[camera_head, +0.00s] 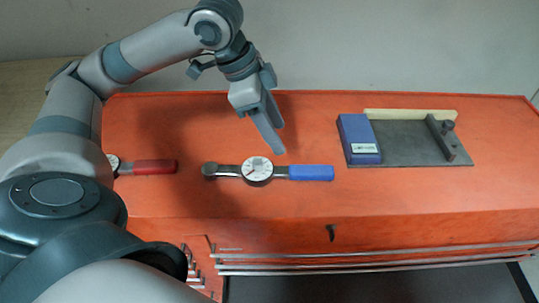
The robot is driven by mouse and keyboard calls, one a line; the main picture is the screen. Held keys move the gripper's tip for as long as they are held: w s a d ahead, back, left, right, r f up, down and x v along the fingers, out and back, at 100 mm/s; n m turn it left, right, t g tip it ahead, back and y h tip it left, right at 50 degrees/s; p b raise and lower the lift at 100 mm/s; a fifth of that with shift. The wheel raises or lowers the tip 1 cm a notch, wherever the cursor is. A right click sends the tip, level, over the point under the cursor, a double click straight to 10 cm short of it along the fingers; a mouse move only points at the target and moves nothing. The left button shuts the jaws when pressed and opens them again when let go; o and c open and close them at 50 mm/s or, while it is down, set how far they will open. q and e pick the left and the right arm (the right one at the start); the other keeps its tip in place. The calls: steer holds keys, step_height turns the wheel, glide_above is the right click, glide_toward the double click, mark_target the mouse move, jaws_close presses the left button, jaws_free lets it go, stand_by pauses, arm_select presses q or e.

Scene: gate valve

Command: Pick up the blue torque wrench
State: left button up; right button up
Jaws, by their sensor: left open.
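The blue torque wrench (310,173) lies flat on the orange bench top. Its blue handle points right, its round white dial (257,170) is in the middle and its dark head is at the left. My left gripper (277,146) is open and empty, pointing down just above and behind the wrench, near the dial and the start of the handle. It appears apart from the wrench. My right gripper is not in view.
A second wrench with a red handle (155,166) lies to the left, partly hidden by my arm. A grey fixture plate (405,150) with a blue box (357,140) stands at the right. The orange bench (400,205) is clear in front of the wrench.

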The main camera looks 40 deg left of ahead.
arm_select(q)
glide_above(298, 169)
steer(key=s+a, duration=0.2)
step_height(298, 169, down, 7)
steer(key=shift+w+f+p, duration=0.1)
steer(key=shift+f+p, duration=0.05)
steer(key=shift+p, duration=0.25)
steer(key=shift+w+d+f+p, duration=0.2)
steer(key=shift+f+p, duration=0.1)
steer(key=shift+f, duration=0.2)
steer(key=shift+p+x, duration=0.5)
steer(key=shift+x, duration=1.5)
steer(key=shift+a, duration=0.15)
steer(key=shift+w, duration=0.1)
jaws_close()
